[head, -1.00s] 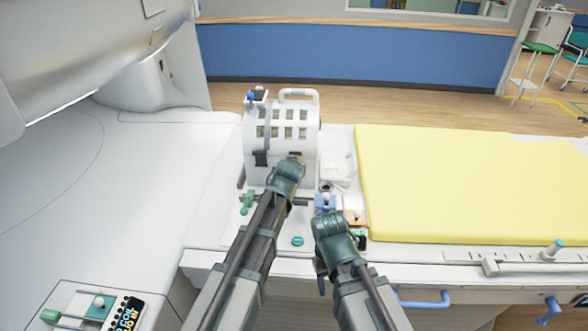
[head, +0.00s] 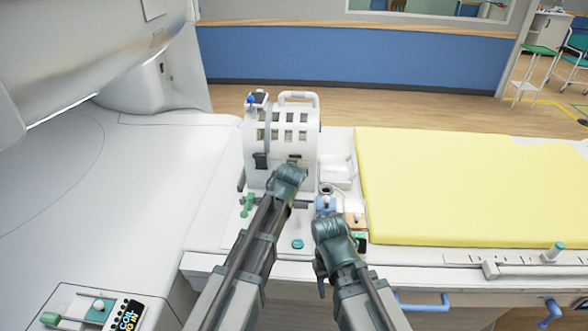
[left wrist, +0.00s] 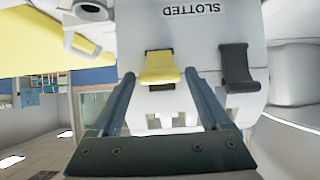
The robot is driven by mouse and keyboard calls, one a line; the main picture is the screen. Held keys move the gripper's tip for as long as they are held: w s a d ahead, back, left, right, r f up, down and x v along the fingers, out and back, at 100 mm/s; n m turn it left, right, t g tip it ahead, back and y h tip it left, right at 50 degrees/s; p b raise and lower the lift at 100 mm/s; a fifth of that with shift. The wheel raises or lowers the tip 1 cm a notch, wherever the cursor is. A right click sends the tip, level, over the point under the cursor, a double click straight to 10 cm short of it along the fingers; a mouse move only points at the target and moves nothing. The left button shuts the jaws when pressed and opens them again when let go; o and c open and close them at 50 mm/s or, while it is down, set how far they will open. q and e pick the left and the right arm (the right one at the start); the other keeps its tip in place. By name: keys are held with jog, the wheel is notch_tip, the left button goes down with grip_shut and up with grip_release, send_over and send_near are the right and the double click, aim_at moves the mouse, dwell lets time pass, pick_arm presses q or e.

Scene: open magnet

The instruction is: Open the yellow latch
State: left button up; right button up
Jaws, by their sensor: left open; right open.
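The yellow latch (left wrist: 160,68) is on the white slotted coil housing (left wrist: 200,30) in the left wrist view, where the printed text appears upside down. My left gripper (left wrist: 158,76) is open, its two fingers reaching to either side of the latch. I cannot tell whether they touch it. A dark grey latch (left wrist: 237,66) sits beside it, outside the fingers. In the head view, my left gripper (head: 287,176) is at the lower front of the coil (head: 283,125) and hides the yellow latch. My right gripper (head: 331,242) is open and empty, lower and to the right.
A yellow mattress (head: 440,185) fills the right of the table. A green handle (head: 247,206), a teal button (head: 297,244) and a blue part (head: 325,204) lie close around my grippers. The white scanner surface (head: 110,200) on the left is mostly clear.

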pick_arm(q)
jog(key=p+v, duration=0.6)
jog(key=v, duration=0.7)
jog(key=shift+p, duration=0.35)
jog(key=shift+s, duration=0.1)
jog(key=shift+c, duration=0.7)
jog(key=w+r+g+p, duration=0.2)
jog(key=w+r+p, duration=0.3)
jog(key=p, duration=0.3)
jog(key=shift+w+a, duration=0.1)
jog(key=shift+a, duration=0.05)
jog(key=c, duration=0.9)
jog(key=w+r+g+p, duration=0.3)
jog(key=g+p, duration=0.1)
jog(key=p, duration=0.4)
jog(key=shift+w+r, duration=0.4)
grip_shut()
jog(key=shift+w+r+g+p, duration=0.15)
jog(key=shift+g+p, duration=0.25)
jog(key=shift+p, duration=0.3)
